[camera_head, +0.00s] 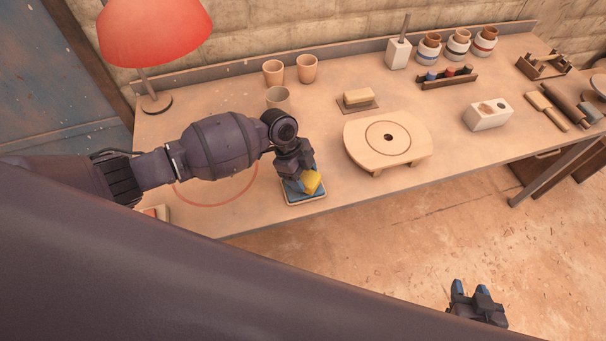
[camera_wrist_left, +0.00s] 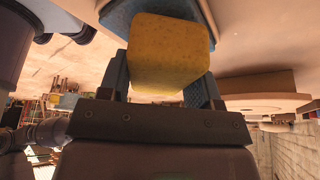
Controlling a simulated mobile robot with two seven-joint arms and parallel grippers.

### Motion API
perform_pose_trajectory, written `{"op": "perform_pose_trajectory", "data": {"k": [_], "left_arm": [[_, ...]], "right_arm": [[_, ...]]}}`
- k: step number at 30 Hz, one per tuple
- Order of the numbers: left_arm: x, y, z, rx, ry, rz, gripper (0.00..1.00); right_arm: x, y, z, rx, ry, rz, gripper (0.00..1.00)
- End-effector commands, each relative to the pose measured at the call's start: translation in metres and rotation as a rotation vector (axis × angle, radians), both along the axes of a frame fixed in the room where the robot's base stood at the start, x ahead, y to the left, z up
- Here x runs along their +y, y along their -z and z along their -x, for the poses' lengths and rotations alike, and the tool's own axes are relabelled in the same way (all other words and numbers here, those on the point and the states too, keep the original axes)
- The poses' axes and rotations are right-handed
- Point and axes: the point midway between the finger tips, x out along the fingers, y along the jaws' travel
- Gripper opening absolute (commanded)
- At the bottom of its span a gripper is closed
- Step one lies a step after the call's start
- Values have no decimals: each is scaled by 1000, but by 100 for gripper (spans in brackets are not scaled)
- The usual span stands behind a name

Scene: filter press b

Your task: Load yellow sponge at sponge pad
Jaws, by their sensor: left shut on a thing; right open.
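The yellow sponge (camera_head: 312,183) is between the fingers of my left gripper (camera_head: 303,177), which is shut on it. In the left wrist view the sponge (camera_wrist_left: 168,55) fills the space between the blue-grey fingers of the left gripper (camera_wrist_left: 165,85). The sponge pad, a blue pad in a pale tray (camera_head: 304,199), lies right below at the table's front edge. The blue pad (camera_wrist_left: 118,18) also shows behind the sponge in the wrist view. I cannot tell whether sponge and pad touch. My right gripper (camera_head: 476,292) is open and empty, over the floor beyond the table.
A round wooden board (camera_head: 412,150) stands right of the left gripper. A block on a dark mat (camera_head: 358,97) and several cups (camera_head: 273,72) are behind. A red lamp (camera_head: 155,35) stands at the back left. A white holed block (camera_head: 487,115) is further right.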

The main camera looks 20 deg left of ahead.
Motion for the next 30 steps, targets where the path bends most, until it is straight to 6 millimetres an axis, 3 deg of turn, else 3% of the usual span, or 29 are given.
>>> {"op": "perform_pose_trajectory", "data": {"k": [10, 24, 30], "left_arm": [[0, -27, -1, -1, 1, 0, 39], [0, -56, -1, 0, 0, 0, 39], [0, -60, 0, 0, 0, 1, 39]], "right_arm": [[-1, -18, 6, 12, 4, 0, 43], [0, -46, -2, 1, -1, 0, 43], [1, -50, -3, -4, -3, 0, 43]]}}
